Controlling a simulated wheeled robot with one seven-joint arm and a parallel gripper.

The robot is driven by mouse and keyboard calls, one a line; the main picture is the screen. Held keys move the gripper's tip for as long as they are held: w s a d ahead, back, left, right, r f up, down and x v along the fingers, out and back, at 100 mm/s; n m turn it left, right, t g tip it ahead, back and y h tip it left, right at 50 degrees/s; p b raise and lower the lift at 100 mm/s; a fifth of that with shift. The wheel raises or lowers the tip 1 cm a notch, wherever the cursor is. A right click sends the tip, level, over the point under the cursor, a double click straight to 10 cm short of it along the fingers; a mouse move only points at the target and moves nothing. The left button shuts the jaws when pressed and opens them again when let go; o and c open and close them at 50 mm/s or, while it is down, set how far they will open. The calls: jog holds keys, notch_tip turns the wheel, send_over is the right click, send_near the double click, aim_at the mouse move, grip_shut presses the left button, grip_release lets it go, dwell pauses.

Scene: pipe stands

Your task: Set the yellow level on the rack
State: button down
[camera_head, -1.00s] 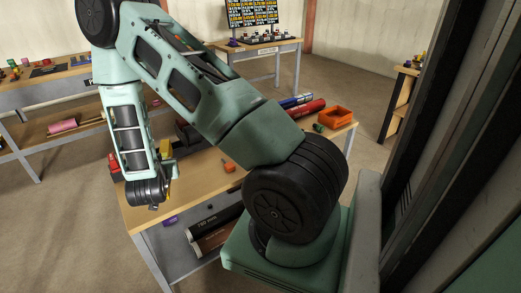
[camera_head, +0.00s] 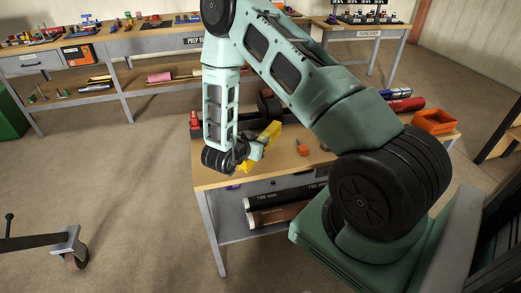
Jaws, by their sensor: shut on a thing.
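The yellow level (camera_head: 271,131) is a bright yellow bar at the end of my arm, above the near left part of the wooden workbench (camera_head: 213,178). My gripper (camera_head: 251,154) is shut on it. The level slants up to the right, and part of it is hidden by the gripper and wrist. I cannot tell how far above the bench top it is. I cannot make out which thing is the rack.
An orange bin (camera_head: 434,121), an orange tool (camera_head: 302,147) and red and blue cylinders are on the workbench. Dark and brown rolls lie on its lower shelf. A wheeled stand leg (camera_head: 65,243) shows at lower left. Long benches line the back. The floor between is clear.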

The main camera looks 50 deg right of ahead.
jog(key=shift+f, duration=2.1)
jog(key=shift+f, duration=0.2)
jog(key=c, duration=1.1)
grip_release()
jog(key=shift+r, duration=0.15)
